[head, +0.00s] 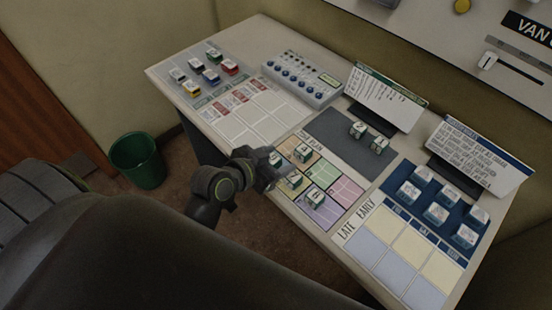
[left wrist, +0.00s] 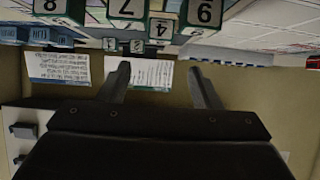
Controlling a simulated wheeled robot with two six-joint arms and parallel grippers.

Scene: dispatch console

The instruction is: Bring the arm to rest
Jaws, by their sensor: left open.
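My left gripper (head: 272,168) is above the coloured plan grid (head: 350,190) on the console in the head view. It is close to the white and green blocks (head: 315,197) there and hides part of the grid. In the left wrist view, which looks upside down, the two fingers (left wrist: 162,85) stand apart with nothing between them. Numbered blocks, among them a 7 (left wrist: 127,8) and a 9 (left wrist: 205,12), show beyond the fingers. I cannot tell how much room lies between fingers and blocks. My right gripper is not in view.
Two blocks (head: 358,129) stand on a dark grey pad. Two cards (head: 385,98) stand at the back. A grey control box (head: 300,80) is at back left, and white-blue blocks (head: 436,213) are at right. A green bin (head: 138,160) stands on open floor at left.

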